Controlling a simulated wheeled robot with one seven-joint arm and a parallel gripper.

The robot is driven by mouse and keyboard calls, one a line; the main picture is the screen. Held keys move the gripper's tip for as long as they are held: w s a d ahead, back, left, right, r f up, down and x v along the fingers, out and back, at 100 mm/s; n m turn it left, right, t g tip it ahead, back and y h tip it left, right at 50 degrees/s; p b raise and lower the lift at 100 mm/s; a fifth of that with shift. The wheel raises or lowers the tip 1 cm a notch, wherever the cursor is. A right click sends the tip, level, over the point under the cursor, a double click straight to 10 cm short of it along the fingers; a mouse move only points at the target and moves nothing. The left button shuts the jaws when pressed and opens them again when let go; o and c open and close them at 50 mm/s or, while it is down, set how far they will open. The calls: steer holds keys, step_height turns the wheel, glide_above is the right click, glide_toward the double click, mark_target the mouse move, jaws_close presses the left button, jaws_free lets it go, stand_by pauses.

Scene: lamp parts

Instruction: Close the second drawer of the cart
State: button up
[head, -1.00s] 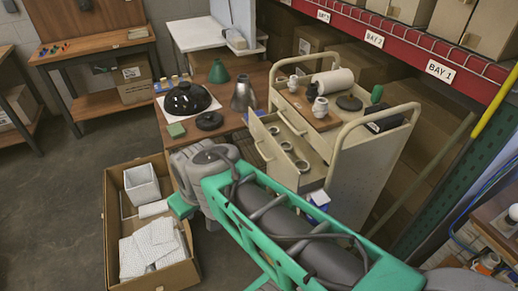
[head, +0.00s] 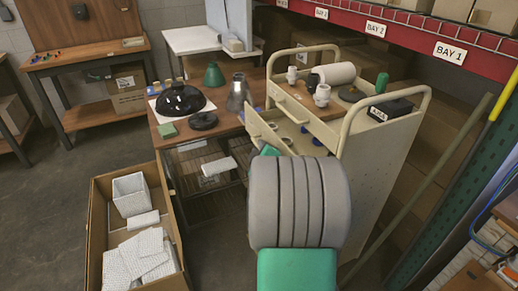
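The beige cart (head: 385,150) stands right of centre in the head view, with a curved push rail at each end. One drawer (head: 262,128) is pulled out toward the left below the cart's top tray. Its front panel faces left, and small blue and pale items show inside. My thick grey and green arm (head: 298,205) stands in front of the cart and covers its lower left side. The lower drawer fronts are hidden, so I cannot tell how far the second drawer is out. My gripper is hidden behind the arm; neither its fingers nor any contact shows.
A brown table (head: 226,125) left of the cart holds a black dome (head: 180,99), a green cone (head: 214,75) and a grey shade (head: 238,93). An open cardboard box (head: 98,215) lies on the floor at left. Shelving stands behind the cart.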

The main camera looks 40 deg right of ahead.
steer(key=shift+w+d+f, duration=0.15)
steer(key=shift+w+d, duration=0.15)
steer(key=shift+w, duration=0.15)
jaws_close()
stand_by(1.1)
